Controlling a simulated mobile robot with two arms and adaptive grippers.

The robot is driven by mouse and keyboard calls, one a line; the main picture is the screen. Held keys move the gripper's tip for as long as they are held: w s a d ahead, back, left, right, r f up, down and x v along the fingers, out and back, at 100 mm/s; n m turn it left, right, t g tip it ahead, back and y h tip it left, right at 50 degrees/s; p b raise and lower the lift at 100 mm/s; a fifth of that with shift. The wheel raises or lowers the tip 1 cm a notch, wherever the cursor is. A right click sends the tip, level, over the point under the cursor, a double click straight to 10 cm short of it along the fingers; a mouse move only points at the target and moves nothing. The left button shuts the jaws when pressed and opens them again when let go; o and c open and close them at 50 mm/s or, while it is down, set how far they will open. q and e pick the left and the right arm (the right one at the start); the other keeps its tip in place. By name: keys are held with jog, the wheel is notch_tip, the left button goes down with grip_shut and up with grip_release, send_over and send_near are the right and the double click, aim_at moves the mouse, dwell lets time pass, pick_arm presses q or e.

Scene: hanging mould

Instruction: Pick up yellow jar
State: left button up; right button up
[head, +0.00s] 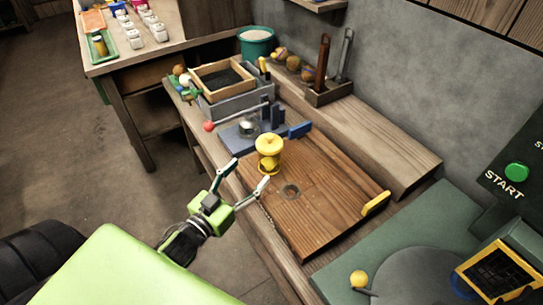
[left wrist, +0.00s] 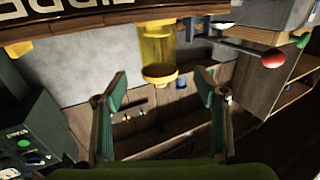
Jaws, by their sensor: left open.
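The yellow jar (head: 269,163) with a yellow lid stands upright on the wooden board, near its left edge. My left gripper (head: 249,175) is open, just left of and in front of the jar, with its fingers pointing towards it. The jar is not between the fingertips. In the left wrist view the picture is upside down; the jar (left wrist: 157,47) shows ahead, lid lowest, roughly centred beyond the open fingers (left wrist: 162,78). My right gripper is not in view.
The wooden board (head: 316,205) has a round hole and a yellow handle (head: 376,204) at right. Behind the jar are a grey-blue fixture (head: 240,137) and a lever with a red knob (head: 209,127). A green machine with a START button (head: 517,172) stands at right.

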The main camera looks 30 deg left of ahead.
aim_at(262, 159)
pick_arm(q)
jog(key=w, duration=0.5)
jog(key=shift+w+d, duration=0.3)
jog(key=shift+d, duration=0.1)
jog(key=w, duration=0.3)
jog(key=w+f, duration=0.1)
jog(key=w, duration=0.1)
jog(key=shift+d+p, duration=0.35)
jog(key=shift+d, duration=0.05)
jog(key=shift+s, duration=0.1)
jog(key=shift+r, duration=0.1)
jog(key=c, duration=1.5)
